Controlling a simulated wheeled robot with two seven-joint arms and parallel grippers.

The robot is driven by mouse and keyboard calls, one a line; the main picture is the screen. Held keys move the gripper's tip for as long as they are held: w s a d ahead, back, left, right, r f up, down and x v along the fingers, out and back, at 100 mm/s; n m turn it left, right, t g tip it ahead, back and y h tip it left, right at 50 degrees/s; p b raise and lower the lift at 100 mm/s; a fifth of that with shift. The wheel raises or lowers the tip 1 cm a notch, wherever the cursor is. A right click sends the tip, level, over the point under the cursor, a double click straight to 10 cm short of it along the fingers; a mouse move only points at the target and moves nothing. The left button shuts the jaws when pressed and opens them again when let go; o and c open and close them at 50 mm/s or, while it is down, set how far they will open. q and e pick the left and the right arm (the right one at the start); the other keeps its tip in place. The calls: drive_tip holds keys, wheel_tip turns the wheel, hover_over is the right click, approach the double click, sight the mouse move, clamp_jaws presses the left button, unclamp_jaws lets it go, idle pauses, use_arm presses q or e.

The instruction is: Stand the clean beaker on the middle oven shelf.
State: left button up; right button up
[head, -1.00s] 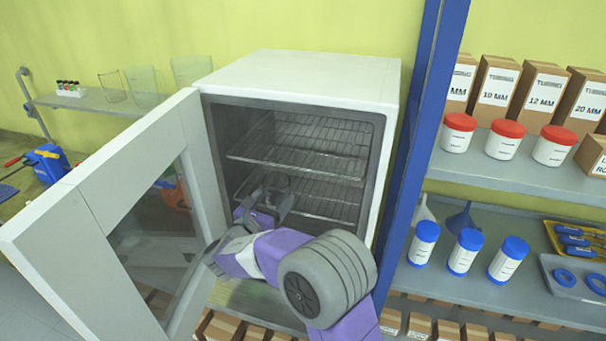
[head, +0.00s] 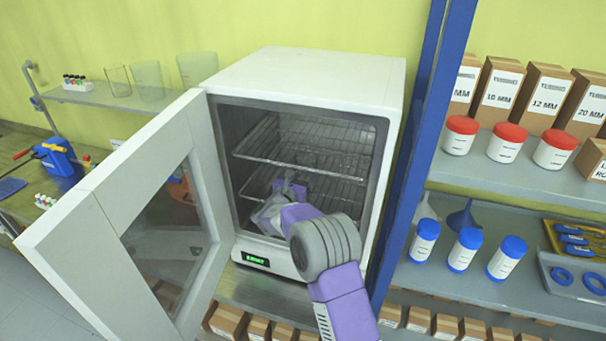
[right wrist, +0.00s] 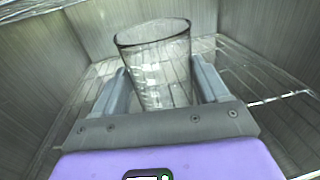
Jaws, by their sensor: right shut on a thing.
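The clear glass beaker (right wrist: 158,62) is upright between the two fingers of my right gripper (right wrist: 160,88), which is shut on it. In the head view my right gripper (head: 292,184) is inside the open oven (head: 318,72), between the upper wire rack (head: 262,152) and the oven floor, at about the level of a lower wire rack (head: 338,190). The beaker is hard to make out there. The wrist view shows rack wires (right wrist: 262,100) behind and right of the beaker; whether its base touches them is hidden. My left gripper is out of view.
The oven door (head: 120,195) stands open to the left, beside my right arm. A blue post (head: 415,150) and a shelf unit with red- and blue-lidded jars (head: 466,250) stand close on the right. Other glassware (head: 148,80) stands on a wall shelf at the back left.

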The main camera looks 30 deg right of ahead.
drive_tip(key=shift+f, duration=0.25)
drive_tip(key=shift+f+b, duration=0.2)
drive_tip(key=shift+b, duration=0.1)
drive_tip(key=o, duration=1.1)
drive_tip(key=shift+r, duration=0.2)
